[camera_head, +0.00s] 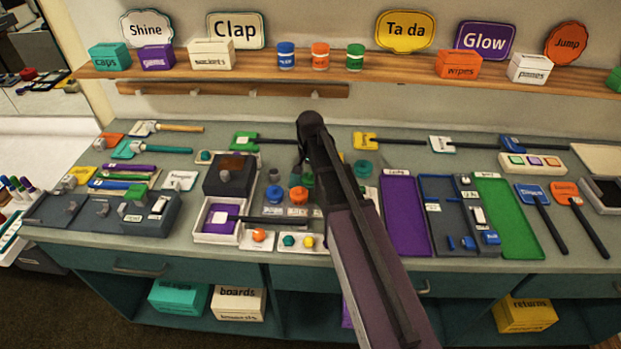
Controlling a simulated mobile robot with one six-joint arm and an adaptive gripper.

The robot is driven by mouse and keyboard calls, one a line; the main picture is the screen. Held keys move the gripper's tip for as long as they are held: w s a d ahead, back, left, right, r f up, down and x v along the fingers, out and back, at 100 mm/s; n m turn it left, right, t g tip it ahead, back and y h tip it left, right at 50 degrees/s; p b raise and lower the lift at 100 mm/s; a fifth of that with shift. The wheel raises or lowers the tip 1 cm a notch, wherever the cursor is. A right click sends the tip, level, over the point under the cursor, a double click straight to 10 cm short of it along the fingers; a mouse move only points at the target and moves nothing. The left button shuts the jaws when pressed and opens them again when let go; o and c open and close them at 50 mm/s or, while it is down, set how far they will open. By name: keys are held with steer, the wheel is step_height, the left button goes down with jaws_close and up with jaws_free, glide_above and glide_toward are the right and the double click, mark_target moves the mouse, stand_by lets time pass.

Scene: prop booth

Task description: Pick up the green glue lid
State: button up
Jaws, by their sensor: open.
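My arm reaches up from the bottom of the camera_head view over the middle of the counter. My gripper (304,168) points down beyond the dark wrist, open; its fingers are small and mostly hidden by my arm. A green round lid-like piece (362,168) lies on the counter just right of my arm, apart from the gripper. Another bit of green (307,181) shows beside the gripper, too covered to identify. I cannot tell which of these is the glue lid. A green-labelled jar (355,57) stands on the shelf behind.
Grey and orange lids (298,195) sit left of my arm near a dark box (230,175). A purple tray (405,215) and a green tray (507,218) lie to the right. The wooden shelf (400,75) runs along the back. Bare counter shows behind the lids.

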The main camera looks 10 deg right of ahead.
mark_target(310, 174)
steer(key=shift+c, duration=0.3)
jaws_close()
steer(key=shift+r, duration=0.15)
step_height(310, 174, up, 3)
steer(key=p, duration=0.3)
steer(key=shift+r+p, duration=0.2)
steer(key=shift+p, duration=0.15)
steer(key=s, duration=0.5)
steer(key=s+r+p, duration=0.1)
steer(key=s, duration=1)
steer(key=shift+d+r, duration=0.15)
steer(key=shift+d, duration=0.05)
